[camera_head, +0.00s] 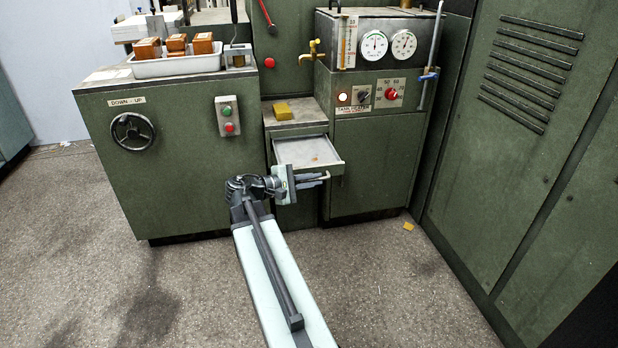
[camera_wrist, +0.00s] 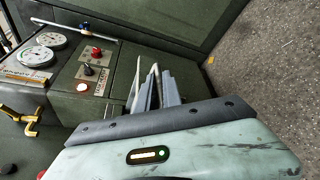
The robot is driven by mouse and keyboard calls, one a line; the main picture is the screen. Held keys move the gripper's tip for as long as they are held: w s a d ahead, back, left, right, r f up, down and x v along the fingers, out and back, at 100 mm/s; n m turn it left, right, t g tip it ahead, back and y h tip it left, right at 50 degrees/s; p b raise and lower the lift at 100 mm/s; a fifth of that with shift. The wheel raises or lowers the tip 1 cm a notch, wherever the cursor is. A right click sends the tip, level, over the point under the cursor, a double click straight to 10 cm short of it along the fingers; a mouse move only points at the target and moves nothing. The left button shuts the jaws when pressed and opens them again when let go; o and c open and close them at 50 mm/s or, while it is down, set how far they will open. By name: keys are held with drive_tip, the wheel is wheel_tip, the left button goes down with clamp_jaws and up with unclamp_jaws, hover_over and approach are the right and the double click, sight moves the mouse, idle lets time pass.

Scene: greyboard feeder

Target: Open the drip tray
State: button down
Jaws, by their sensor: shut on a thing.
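The drip tray (camera_head: 308,152) is a shallow grey drawer in the narrow middle cabinet. It stands out from the cabinet front, and its inside shows from above. My gripper (camera_head: 320,179) is at the front of the tray, low and right of its middle, shut on the tray's handle. In the wrist view my gripper (camera_wrist: 152,92) shows its dark fingers close together beside pale, thin bars. The handle itself is mostly hidden by the fingers.
A yellow block (camera_head: 282,112) lies on the ledge above the tray. The tank heater cabinet (camera_head: 373,160) stands to the right, and a cabinet with a handwheel (camera_head: 133,131) to the left. A small yellow piece (camera_head: 408,226) lies on the floor. The floor in front is otherwise clear.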

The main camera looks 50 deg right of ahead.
drive_tip(key=c, duration=1.8)
unclamp_jaws()
drive_tip(key=shift+a, duration=0.1)
drive_tip(key=shift+w, duration=0.1)
drive_tip(key=p+v, duration=0.1)
drive_tip(key=v, duration=0.6)
drive_tip(key=shift+a+r+p, duration=0.1)
drive_tip(key=shift+a+p, duration=0.25)
